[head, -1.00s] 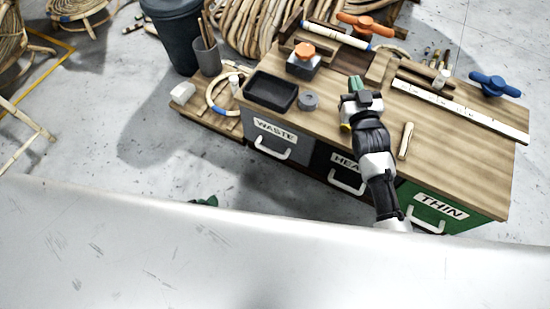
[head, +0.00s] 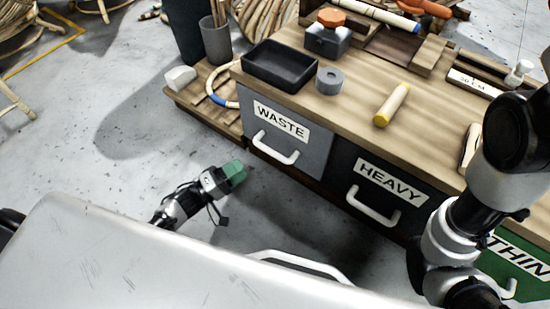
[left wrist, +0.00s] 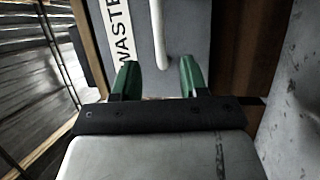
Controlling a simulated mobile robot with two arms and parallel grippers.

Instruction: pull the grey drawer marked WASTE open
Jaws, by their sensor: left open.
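The grey drawer marked WASTE (head: 315,155) is shut at the left end of the bench front, with a white bar handle (head: 275,150) below its label. In the left wrist view the grey front (left wrist: 180,40) lies ahead, with the label turned on its side and the handle (left wrist: 159,38) upright in the picture. My left gripper (head: 234,172), with green fingertips, is in front of the drawer and a little lower left of the handle. It is open and empty, and the handle lies ahead between the lines of its fingers (left wrist: 160,78), apart from them. My right gripper is out of view.
A black tray (head: 280,65), a grey ring (head: 329,80) and a yellow-ended cylinder (head: 392,104) are on the bench top (head: 360,78). Floor left of my gripper is clear.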

